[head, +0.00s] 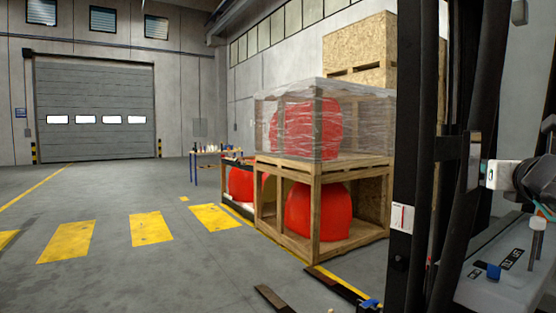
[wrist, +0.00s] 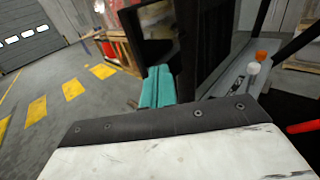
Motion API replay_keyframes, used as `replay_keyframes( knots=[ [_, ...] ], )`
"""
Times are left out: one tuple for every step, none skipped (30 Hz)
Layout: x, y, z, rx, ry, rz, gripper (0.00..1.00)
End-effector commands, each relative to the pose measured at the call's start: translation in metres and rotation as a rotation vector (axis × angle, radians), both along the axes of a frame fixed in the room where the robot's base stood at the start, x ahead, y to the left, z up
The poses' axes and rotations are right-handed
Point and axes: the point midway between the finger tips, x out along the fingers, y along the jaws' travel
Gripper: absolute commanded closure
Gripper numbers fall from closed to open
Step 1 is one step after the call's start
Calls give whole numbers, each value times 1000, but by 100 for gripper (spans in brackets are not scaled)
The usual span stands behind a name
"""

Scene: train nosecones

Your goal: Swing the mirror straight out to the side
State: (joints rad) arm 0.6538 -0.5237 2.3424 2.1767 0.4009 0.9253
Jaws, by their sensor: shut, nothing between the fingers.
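The mirror appears to be the dark-framed panel (wrist: 155,22) at the top middle of the wrist view. It hangs beside a black upright and is cut off by the top edge. My gripper (wrist: 158,72) shows as two teal fingers, closed together with nothing between them. The fingertips are just below the panel's lower part; I cannot tell whether they touch it. In the head view I cannot clearly make out the mirror's face among the dark posts at the right.
A black vehicle mast (head: 408,150) stands close at the right. A grey console (wrist: 235,80) with an orange and a white knob lies right of the fingers. Wooden crates (head: 315,185) with red nosecones stand beyond. The floor (head: 110,275) at left is open, with yellow stripes.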

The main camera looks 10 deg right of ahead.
Motion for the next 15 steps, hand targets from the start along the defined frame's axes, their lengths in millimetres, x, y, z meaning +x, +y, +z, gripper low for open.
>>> replay_keyframes(
  knots=[
    [-3, -21, -8, 11, 15, -42, 100],
    [-6, -35, -11, 14, 25, -68, 100],
    [-9, -54, -14, 10, 37, -96, 100],
    [-11, -67, -16, 4, 42, -109, 100],
    [-13, -80, -17, -6, 46, -115, 100],
    [-15, -96, -16, -21, 44, -113, 100],
    [-17, -107, -15, -32, 42, -103, 100],
    [-18, -118, -14, -44, 38, -90, 100],
    [-21, -131, -13, -60, 32, -63, 100],
    [-24, -140, -12, -72, 28, -34, 100],
    [-27, -148, -11, -83, 23, 1, 100],
    [-32, -157, -11, -95, 17, 56, 100],
    [-36, -161, -11, -100, 13, 103, 100],
    [-40, -163, -11, -104, 9, 154, 100],
    [-46, -163, -12, -103, 6, 228, 100]
  ],
)
